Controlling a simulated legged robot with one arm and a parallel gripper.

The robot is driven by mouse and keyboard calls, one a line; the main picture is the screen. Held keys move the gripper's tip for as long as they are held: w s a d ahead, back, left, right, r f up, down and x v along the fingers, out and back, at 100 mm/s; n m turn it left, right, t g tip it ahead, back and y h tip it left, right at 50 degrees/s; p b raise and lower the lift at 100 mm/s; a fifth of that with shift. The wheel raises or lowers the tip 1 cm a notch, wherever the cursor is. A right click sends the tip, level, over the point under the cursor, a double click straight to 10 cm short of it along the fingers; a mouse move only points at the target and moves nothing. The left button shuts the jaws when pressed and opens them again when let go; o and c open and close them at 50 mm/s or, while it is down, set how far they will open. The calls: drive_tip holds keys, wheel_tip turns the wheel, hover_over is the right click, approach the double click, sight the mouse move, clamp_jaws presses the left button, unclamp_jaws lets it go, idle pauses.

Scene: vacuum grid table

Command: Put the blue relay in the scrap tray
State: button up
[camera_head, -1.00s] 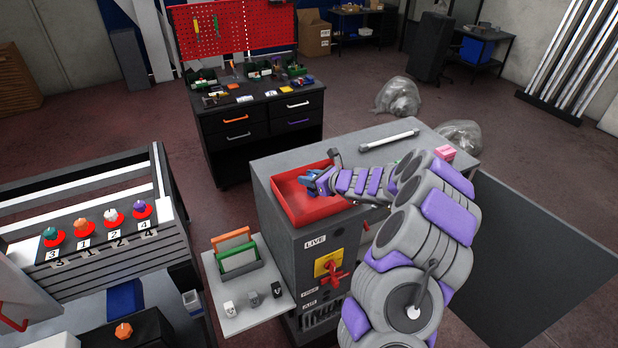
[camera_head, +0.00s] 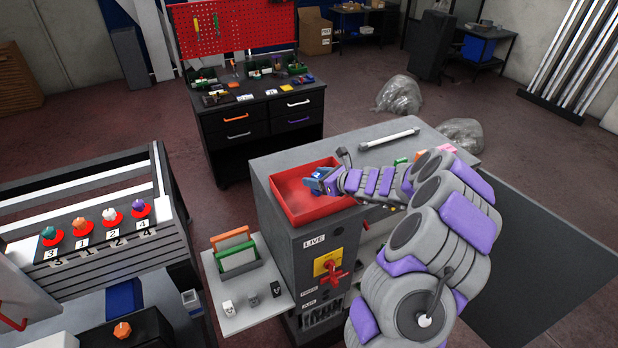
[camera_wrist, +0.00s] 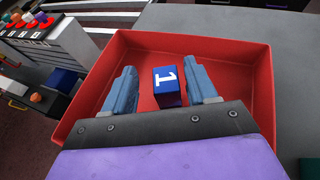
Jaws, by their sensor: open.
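The blue relay (camera_wrist: 167,87) is a small blue block with a white "1" on its face. In the wrist view it shows inside the outline of the red scrap tray (camera_wrist: 225,75), between the two fingers of my gripper (camera_wrist: 162,72). The fingers are spread, with a clear gap between the relay and the left finger. I cannot tell whether the relay rests fully on the tray floor. In the head view my gripper (camera_head: 314,182) is over the right part of the scrap tray (camera_head: 288,213), and the relay is hard to tell from the blue fingers.
The tray sits on a grey cabinet top with a white bar handle (camera_head: 390,140) behind. A red rotary switch (camera_head: 333,277) is on the cabinet front. Numbered knobs stand on the left panel.

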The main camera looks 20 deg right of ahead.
drive_tip(key=v, duration=0.9)
drive_tip(key=shift+s+b, duration=0.2)
drive_tip(key=shift+b, duration=0.2)
